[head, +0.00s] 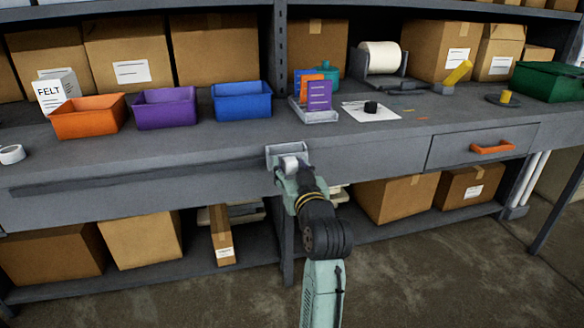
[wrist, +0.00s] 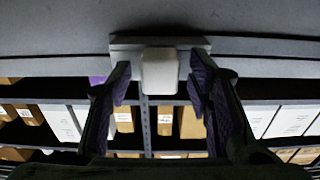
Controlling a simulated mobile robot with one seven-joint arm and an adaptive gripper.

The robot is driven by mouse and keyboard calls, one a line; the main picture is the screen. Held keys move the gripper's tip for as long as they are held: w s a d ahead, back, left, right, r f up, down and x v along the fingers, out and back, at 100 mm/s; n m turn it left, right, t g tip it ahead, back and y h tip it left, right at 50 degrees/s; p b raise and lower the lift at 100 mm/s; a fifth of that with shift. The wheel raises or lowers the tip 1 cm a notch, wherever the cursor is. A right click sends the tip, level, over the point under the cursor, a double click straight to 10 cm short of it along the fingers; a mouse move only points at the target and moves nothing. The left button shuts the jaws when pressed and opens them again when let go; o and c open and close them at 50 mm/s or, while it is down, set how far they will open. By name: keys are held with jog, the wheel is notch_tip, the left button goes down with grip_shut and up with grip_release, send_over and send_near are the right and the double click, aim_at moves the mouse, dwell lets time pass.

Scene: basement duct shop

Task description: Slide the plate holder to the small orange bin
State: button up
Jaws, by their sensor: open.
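The plate holder (head: 286,150) is a small grey bracket on the front edge of the bench, at the right end of a dark slot (head: 140,177). A pale block-shaped knob (wrist: 160,70) sticks out from it towards me. My gripper (head: 291,172) is in front of the holder. In the wrist view my gripper (wrist: 159,84) is open, with one finger on each side of the knob and gaps between. The small orange bin (head: 85,123) stands on the bench at the far left, left of the holder.
A purple bin (head: 165,113) and a blue bin (head: 242,106) stand right of the orange bin. The slot runs left along the bench front, with clear space before it. A drawer with an orange handle (head: 492,148) is at the right.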

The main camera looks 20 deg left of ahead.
jog(key=shift+c, duration=0.6)
grip_shut()
